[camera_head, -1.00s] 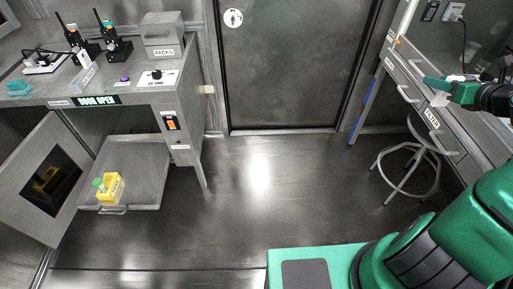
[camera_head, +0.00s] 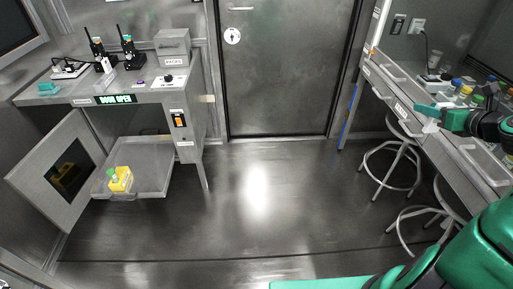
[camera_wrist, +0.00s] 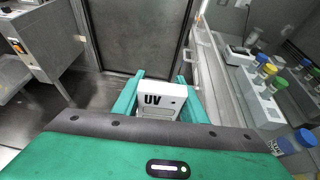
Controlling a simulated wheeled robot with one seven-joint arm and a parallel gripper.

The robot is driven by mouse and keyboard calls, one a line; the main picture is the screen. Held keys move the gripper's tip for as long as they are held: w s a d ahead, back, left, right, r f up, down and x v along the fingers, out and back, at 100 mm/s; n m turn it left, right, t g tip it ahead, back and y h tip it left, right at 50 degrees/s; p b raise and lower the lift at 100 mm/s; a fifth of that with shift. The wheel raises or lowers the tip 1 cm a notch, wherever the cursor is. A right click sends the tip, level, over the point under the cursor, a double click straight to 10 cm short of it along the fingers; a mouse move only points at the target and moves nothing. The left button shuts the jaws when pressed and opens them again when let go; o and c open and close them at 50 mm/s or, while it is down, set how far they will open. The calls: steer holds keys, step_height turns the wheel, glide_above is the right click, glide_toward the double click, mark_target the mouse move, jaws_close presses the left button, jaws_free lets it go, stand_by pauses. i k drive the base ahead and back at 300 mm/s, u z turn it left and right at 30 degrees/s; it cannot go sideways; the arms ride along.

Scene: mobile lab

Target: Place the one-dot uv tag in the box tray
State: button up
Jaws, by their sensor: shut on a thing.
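In the wrist view a white tag (camera_wrist: 158,106) marked "UV" sits between the green fingers of my gripper (camera_wrist: 157,92), with one small dark dot right of the letters. My gripper (camera_head: 427,109) is shut on it and shows at the right in the head view, by the right bench. The tag looks small and pale there (camera_head: 431,127). The grey box tray (camera_head: 153,178) is pulled out under the left bench, far from my gripper. A yellow holder with a green-capped item (camera_head: 120,179) stands in its left part; the right part is bare.
The box door (camera_head: 62,170) hangs open left of the tray. Colour-capped bottles (camera_wrist: 264,73) stand in a rack on the right bench. Stools (camera_head: 392,165) stand below it. The floor (camera_head: 260,205) between the benches is clear.

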mark_target(156, 181)
steer(key=u, duration=1.25)
steer(key=i, duration=1.5)
